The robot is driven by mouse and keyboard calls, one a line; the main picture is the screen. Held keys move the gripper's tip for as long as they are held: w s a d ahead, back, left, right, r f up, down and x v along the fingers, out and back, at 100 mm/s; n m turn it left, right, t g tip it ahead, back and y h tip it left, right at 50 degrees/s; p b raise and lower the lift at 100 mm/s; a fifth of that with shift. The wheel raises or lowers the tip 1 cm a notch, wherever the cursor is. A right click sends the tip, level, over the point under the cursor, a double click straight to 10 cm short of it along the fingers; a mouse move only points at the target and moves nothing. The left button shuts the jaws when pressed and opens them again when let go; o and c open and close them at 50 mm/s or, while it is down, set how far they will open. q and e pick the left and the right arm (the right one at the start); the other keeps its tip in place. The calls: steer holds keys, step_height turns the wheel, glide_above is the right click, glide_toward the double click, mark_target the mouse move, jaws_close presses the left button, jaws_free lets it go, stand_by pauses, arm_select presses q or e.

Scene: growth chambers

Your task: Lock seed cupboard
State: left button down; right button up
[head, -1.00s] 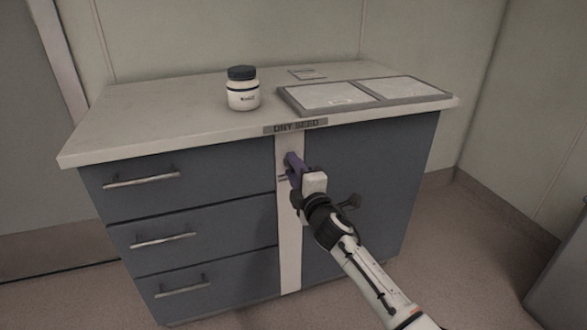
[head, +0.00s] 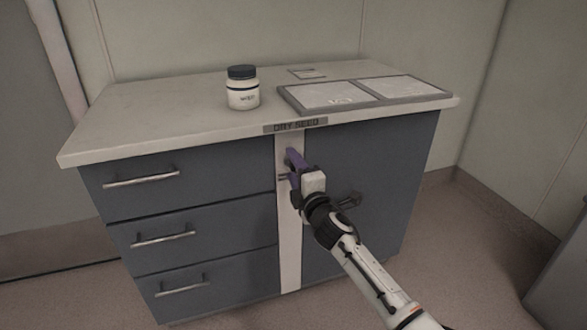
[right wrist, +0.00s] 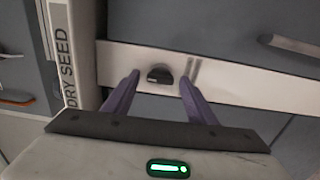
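The seed cupboard (head: 360,185) is dark blue-grey with a pale top and a "DRY SEED" label (head: 296,125); its right-hand door looks shut. A white vertical strip (head: 289,240) runs between the drawers and the door. A small dark lock knob (right wrist: 160,74) sits on that strip in the right wrist view; the fingers hide it in the head view. My right gripper (head: 292,160) is at the strip just below the label. Its purple fingers are apart, one on each side of the knob, with visible gaps. My left gripper is not in view.
Three drawers with bar handles (head: 140,179) fill the cupboard's left side. On the top stand a white jar with a dark lid (head: 243,88) and a grey-framed two-panel tray (head: 365,94). The floor in front is clear.

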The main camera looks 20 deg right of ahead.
steer(key=shift+s, duration=0.1)
steer(key=shift+s, duration=0.35)
arm_select(q)
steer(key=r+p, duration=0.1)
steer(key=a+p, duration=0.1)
steer(key=p, duration=0.1)
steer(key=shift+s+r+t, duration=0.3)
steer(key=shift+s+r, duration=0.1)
arm_select(e)
steer(key=s, duration=0.9)
steer(key=shift+s+d, duration=0.2)
steer(key=shift+s, duration=0.05)
